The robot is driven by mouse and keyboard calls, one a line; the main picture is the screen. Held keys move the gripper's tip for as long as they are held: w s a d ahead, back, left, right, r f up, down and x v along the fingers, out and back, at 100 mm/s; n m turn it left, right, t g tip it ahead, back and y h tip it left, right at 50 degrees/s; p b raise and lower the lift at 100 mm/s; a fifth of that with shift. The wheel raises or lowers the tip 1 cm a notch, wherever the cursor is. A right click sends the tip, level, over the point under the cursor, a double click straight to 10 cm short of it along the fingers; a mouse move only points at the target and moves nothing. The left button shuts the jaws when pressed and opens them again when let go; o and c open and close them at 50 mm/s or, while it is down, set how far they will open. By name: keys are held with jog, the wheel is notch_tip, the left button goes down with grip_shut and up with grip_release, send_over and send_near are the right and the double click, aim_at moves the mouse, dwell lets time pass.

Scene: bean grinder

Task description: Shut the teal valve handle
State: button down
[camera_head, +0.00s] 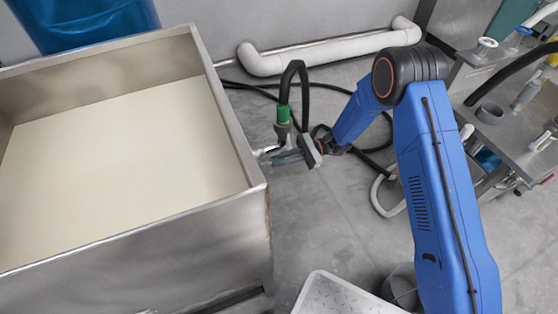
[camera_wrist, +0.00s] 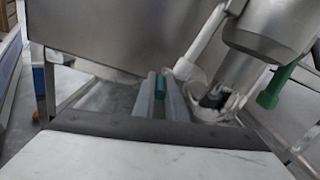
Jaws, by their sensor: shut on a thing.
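The teal valve handle (camera_wrist: 160,84) shows in the wrist view as a short teal piece between the two grey fingers of my gripper (camera_wrist: 161,95). The fingers are shut on it, and they hide most of its length. In the head view my gripper (camera_head: 287,158) is at the right side of the steel tank, beside the valve pipe (camera_head: 266,151). The handle cannot be made out clearly there. The pale valve pipe and its fitting (camera_wrist: 215,100) stand just right of the fingers in the wrist view.
The steel tank (camera_head: 258,178) holds a pale, cream-coloured content. A black hose with a green collar (camera_head: 283,114) rises above my gripper. A white pipe (camera_head: 330,52) runs behind, and a metal bench (camera_head: 510,130) with tools stands right. Open floor (camera_head: 310,220) lies below my gripper.

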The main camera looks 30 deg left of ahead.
jog(key=shift+f, duration=0.1)
jog(key=shift+s+a+f+g+y, duration=0.1)
jog(key=shift+f+g+y, duration=0.55)
jog(key=shift+g, duration=0.2)
jog(key=shift+s+a+f+g+y, duration=0.1)
jog(key=shift+f+g+y, duration=0.55)
jog(key=shift+g, duration=0.2)
jog(key=c, duration=1.8)
grip_release()
jog(key=v, duration=0.7)
jog(key=shift+f, duration=0.15)
jog(key=shift+w+d, duration=0.1)
jog(key=shift+c, duration=0.2)
